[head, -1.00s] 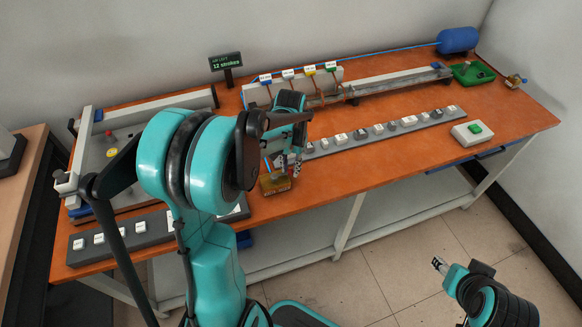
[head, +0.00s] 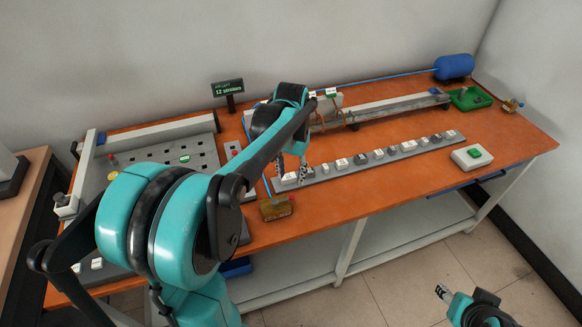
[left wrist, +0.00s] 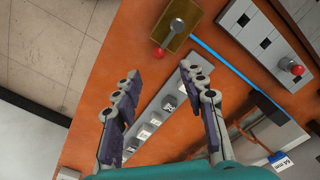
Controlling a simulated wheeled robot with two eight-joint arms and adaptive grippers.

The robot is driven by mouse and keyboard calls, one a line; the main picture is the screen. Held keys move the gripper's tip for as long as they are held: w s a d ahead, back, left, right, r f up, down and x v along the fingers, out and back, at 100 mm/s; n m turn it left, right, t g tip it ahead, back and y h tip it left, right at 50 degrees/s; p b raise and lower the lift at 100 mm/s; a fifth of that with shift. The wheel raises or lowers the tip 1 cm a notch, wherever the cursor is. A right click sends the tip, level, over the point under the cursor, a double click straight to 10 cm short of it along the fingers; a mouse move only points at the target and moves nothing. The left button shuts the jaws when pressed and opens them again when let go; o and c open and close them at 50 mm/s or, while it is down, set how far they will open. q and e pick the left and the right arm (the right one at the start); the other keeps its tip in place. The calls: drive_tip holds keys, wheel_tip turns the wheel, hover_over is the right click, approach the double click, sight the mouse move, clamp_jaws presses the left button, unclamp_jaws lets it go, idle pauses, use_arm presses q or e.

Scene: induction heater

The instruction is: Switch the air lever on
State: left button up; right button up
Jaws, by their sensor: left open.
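The air lever is a brass block (head: 277,208) at the table's front edge. In the left wrist view the brass block (left wrist: 195,14) carries a metal lever with a red knob (left wrist: 160,52), and a blue hose leaves it. My left gripper (head: 290,178) is open and empty. It hangs over the near end of the grey strip of small blocks, just behind and right of the brass block. In the left wrist view its fingers (left wrist: 160,76) are spread below the red knob, apart from it. My right gripper (head: 442,292) is low over the floor; its opening is unclear.
The grey strip (head: 405,146) with several small blocks lies beneath the left fingers. A slotted grey panel (head: 140,180) stands left, a blue tank (head: 454,67) at the back right, a green-button box (head: 472,157) at the right. The orange tabletop (head: 390,185) is clear in front of the strip.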

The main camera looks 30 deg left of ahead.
use_arm(q)
drive_tip(key=shift+r, duration=1.4)
drive_tip(key=s+d+f+m+t, duration=0.1)
drive_tip(key=s+d+f+t, duration=0.1)
drive_tip(key=s+d+t, duration=0.5)
drive_tip(key=s+d, duration=0.5)
drive_tip(key=shift+s+f, duration=0.25)
drive_tip(key=shift+s, duration=0.15)
